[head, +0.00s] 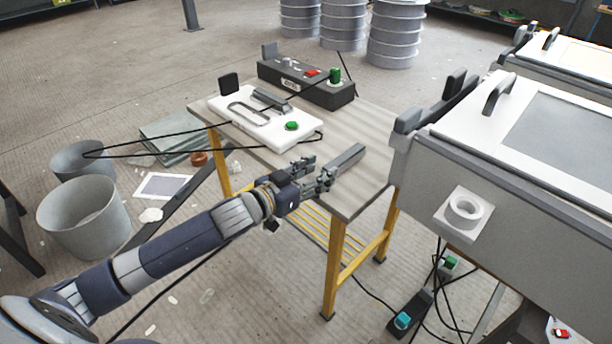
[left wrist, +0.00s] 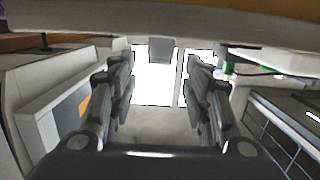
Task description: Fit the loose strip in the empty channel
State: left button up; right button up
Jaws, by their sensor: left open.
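A loose grey strip (head: 345,164) lies near the front right edge of the wooden table, slanting up to the right. My left gripper (head: 318,180) is open at the strip's near end. In the left wrist view a grey block-like end (left wrist: 161,50), probably the strip, shows between the spread fingers (left wrist: 160,68); whether they touch it I cannot tell. A white plate (head: 289,141) on the table bears a dark looped outline (head: 247,114), a grey bar (head: 270,98) and a green knob (head: 291,126). Which feature is the empty channel is too small to tell. My right gripper is not in view.
A dark control box (head: 305,87) with buttons stands behind the plate on the table (head: 352,122). A large grey machine (head: 430,165) with a white lid stands close on the right. Buckets (head: 85,215) stand on the floor at left. Black cables cross the left.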

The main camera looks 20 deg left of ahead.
pick_arm(q)
jog(key=shift+v, duration=1.75)
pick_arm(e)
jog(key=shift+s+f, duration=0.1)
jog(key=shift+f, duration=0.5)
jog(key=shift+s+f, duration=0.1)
